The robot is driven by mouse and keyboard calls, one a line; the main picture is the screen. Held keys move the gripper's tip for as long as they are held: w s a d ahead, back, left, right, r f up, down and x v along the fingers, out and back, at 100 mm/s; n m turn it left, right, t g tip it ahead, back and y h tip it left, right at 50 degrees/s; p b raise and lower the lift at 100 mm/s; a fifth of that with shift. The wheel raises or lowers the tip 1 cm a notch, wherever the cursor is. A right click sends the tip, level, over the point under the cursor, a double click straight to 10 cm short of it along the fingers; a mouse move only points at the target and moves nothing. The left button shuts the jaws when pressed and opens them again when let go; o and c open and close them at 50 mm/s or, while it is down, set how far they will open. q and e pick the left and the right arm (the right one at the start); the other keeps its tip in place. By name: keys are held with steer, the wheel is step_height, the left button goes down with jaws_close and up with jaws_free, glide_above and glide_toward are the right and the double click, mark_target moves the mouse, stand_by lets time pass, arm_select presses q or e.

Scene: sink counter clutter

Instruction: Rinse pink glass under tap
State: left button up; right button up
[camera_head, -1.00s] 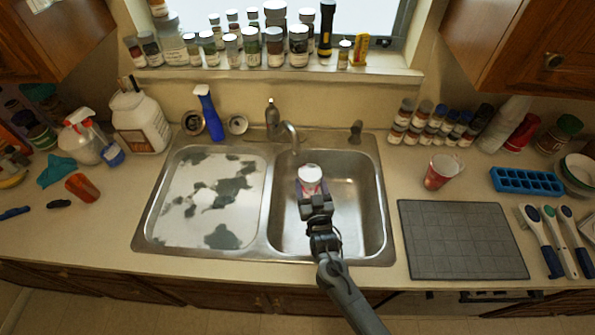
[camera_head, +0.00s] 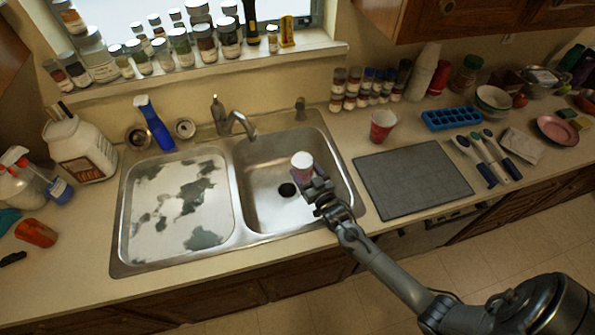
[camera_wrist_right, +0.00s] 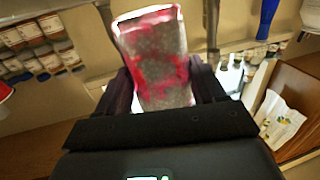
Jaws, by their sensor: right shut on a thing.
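My right gripper (camera_head: 316,188) is shut on the pink glass (camera_head: 301,163), a small cup with a white top and pinkish side. It holds the glass above the right sink basin (camera_head: 275,205), to the right of the drain. In the right wrist view the glass (camera_wrist_right: 155,55) sits between both fingers and shows red and pink blotches on a pale surface. The tap (camera_head: 240,122) stands behind the basin; its spout end is up and left of the glass, apart from it. No water stream shows. My left gripper is not in view.
The left basin (camera_head: 180,205) looks covered by a blotchy pale surface. A red cup (camera_head: 382,125), grey mat (camera_head: 412,180) and blue ice tray (camera_head: 452,119) lie to the right.

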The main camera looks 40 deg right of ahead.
steer(key=shift+s+d+r+n+p, duration=0.1)
steer(key=shift+d+r+n+p, duration=0.15)
steer(key=shift+r+n+p, duration=0.45)
steer(key=shift+s+d+n+g+p, duration=0.15)
steer(key=shift+n+g+p, duration=0.35)
steer(key=shift+n, duration=0.6)
steer(key=shift+d+r+n+p, duration=0.15)
steer(key=shift+n+p, duration=0.25)
steer(key=shift+n, duration=0.6)
steer(key=shift+d+n+g, duration=0.1)
steer(key=shift+n+g, duration=0.3)
steer(key=shift+n, duration=0.4)
steer(key=n, duration=0.1)
steer(key=f+n+h, duration=0.1)
steer(key=shift+n+g, duration=0.3)
steer(key=shift+n+p, duration=0.3)
steer(key=shift+n, duration=0.1)
steer(key=shift+a+f+n+g+h+p, duration=0.3)
steer(key=shift+n+g+h+p, duration=0.1)
steer(key=shift+n, duration=0.2)
steer(key=n, duration=0.1)
steer(key=f+n+h+p, duration=0.1)
steer(key=shift+w+a+f+n, duration=0.25)
steer(key=shift+w+a+n, duration=0.05)
steer(key=shift+a+n, duration=0.1)
